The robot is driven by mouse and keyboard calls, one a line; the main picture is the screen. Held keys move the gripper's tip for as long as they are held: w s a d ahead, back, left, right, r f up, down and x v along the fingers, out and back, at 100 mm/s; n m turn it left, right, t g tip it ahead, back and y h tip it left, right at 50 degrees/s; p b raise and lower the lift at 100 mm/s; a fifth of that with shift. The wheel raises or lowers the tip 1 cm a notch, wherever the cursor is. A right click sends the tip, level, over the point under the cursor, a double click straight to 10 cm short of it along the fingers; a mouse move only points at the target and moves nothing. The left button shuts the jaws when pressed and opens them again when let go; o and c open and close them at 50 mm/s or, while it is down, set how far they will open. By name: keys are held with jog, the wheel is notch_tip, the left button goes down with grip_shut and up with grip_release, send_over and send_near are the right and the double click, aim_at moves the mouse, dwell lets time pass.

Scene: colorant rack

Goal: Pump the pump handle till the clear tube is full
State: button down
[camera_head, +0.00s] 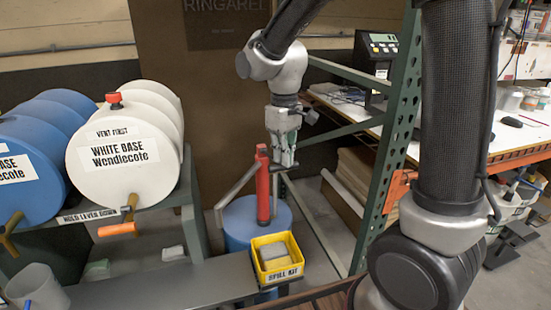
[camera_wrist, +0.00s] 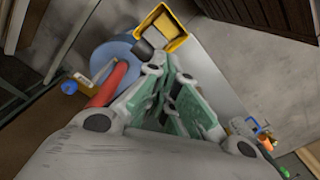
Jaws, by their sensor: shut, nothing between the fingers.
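A red pump (camera_head: 263,186) stands upright on a blue drum (camera_head: 238,224). A grey bar (camera_head: 236,184) slopes down to the left from its upper part; I cannot tell if it is the spout. A short dark piece (camera_head: 276,168) beside the pump top, partly behind my fingers, may be the pump handle. My gripper (camera_head: 288,164) points down just right of the pump top, shut and empty. In the wrist view the red pump (camera_wrist: 116,84) lies left of my gripper (camera_wrist: 165,72). A translucent grey cylinder (camera_head: 36,288) at lower left may be the clear tube; its fill is unclear.
A yellow spill kit bin (camera_head: 277,243) sits in front of the drum. A white drum (camera_head: 126,158) and a blue drum (camera_head: 28,165) lie on a rack at left. A green rack post (camera_head: 390,140) and a workbench (camera_head: 470,140) bound the right side.

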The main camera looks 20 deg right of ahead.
jog(key=shift+f, duration=0.3)
jog(key=shift+r, duration=1.6)
jog(key=shift+r, duration=3)
